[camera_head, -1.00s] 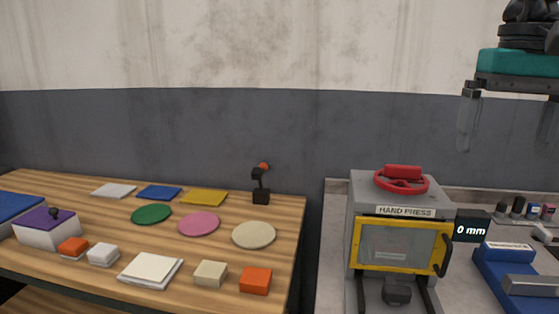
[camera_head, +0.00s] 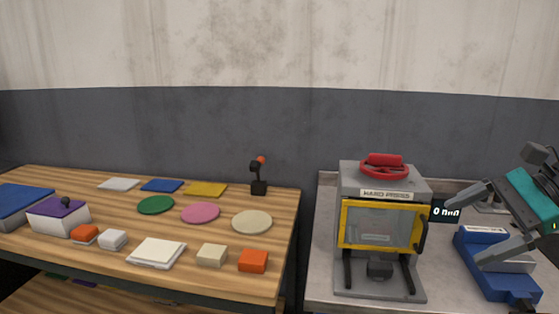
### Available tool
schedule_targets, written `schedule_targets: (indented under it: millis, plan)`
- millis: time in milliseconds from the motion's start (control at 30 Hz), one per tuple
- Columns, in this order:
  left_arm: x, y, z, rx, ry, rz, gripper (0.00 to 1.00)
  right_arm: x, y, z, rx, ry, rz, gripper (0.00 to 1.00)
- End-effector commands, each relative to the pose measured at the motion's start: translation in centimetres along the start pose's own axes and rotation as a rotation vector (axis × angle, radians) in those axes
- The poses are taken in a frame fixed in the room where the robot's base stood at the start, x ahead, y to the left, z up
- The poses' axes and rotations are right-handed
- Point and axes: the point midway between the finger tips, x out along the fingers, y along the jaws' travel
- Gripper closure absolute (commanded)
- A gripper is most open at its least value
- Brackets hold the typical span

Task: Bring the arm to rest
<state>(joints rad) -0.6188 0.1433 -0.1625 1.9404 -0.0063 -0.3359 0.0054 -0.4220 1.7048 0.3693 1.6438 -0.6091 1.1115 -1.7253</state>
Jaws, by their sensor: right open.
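My right gripper (camera_head: 462,222) is at the right edge of the head view. It hangs tilted over the grey bench, its fingers pointing left. The two fingers are spread apart with nothing between them. It is above the blue fixture (camera_head: 482,262) and to the right of the hand press (camera_head: 382,190), and it partly covers the small display (camera_head: 444,211). My left gripper does not show.
The hand press has a red wheel and a yellow-framed door. A wooden table (camera_head: 120,272) on the left holds coloured squares, discs, blocks, a joystick (camera_head: 258,178) and a purple-lidded box (camera_head: 58,218). A gap separates table and bench.

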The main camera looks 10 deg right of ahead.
Motion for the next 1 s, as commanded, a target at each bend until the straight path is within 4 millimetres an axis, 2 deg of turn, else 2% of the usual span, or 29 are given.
schedule_targets:
  millis: [33, 267, 500, 667, 800, 833, 1000]
  plan:
    - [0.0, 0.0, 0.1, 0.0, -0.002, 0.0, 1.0, 1.2, 0.8, -1.5, 0.156, -0.075, -0.067, 0.0]
    - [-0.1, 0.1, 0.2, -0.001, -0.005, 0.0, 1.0, 6.0, 3.6, -7.0, 0.899, -0.399, -0.311, 0.0]
    - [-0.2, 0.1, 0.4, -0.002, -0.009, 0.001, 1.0, 11.9, 8.7, -12.1, 1.725, -0.77, -0.454, 0.0]
    - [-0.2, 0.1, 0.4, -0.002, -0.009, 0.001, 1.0, 17.0, 13.4, -14.3, 2.288, -1.031, -0.485, 0.0]
    - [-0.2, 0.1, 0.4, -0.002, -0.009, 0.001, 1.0, 22.1, 18.2, -14.5, 2.784, -1.264, -0.463, 0.0]
    - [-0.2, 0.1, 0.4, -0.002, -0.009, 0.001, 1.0, 23.3, 19.1, -14.3, -2.774, 1.261, 0.434, 0.0]
    - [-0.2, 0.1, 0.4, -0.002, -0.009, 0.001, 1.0, 28.9, 23.8, -12.1, -2.304, 1.046, 0.248, 0.0]
